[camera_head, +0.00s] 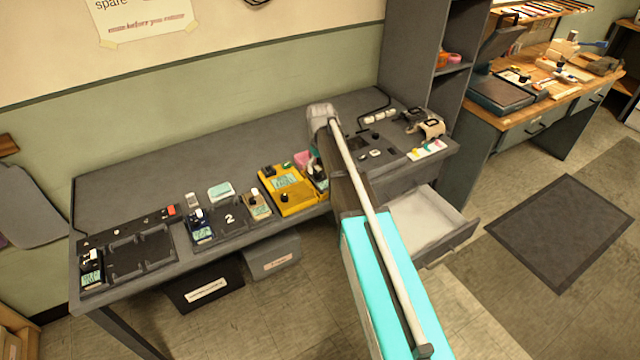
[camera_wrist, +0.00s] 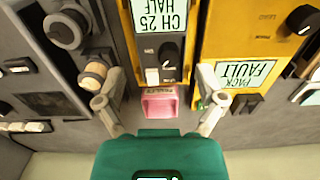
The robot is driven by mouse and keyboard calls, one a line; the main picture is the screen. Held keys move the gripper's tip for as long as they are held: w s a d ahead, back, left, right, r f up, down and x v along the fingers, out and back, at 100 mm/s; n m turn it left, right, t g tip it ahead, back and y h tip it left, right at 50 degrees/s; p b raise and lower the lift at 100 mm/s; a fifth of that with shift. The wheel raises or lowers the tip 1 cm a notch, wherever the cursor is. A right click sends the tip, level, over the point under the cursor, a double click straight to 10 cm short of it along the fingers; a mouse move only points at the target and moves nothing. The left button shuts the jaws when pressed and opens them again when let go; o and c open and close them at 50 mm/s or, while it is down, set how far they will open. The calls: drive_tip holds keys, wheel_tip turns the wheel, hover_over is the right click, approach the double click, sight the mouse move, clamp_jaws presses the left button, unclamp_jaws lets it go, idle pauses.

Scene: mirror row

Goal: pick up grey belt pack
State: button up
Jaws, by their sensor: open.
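A grey belt pack (camera_wrist: 163,48) with a dark knob and a pale label reading "CH 25 HALF" lies at the top centre of the wrist view. A pink piece (camera_wrist: 160,103) is at its near end. My gripper (camera_wrist: 160,98) is open, one finger on each side of the pink piece, with nothing clamped. I cannot tell how high the fingers are. In the head view my arm hides the fingers and most of this pack, next to the yellow unit.
A yellow unit (camera_wrist: 235,45) labelled "PACK FAULT" is close by the right finger; it also shows in the head view (camera_head: 288,193). Knobs and a tan-tipped plug stand by the left finger. Other packs sit left along the grey bench (camera_head: 150,190). An open drawer (camera_head: 425,220) juts out below.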

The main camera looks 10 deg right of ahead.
sight(320, 174)
drive_tip(key=shift+f, duration=0.1)
idle(0.3)
drive_tip(key=shift+a+f+b, duration=0.1)
drive_tip(key=shift+f+b, duration=2.45)
drive_tip(key=shift+b, duration=0.05)
drive_tip(key=shift+c, duration=0.2)
drive_tip(key=c, duration=0.9)
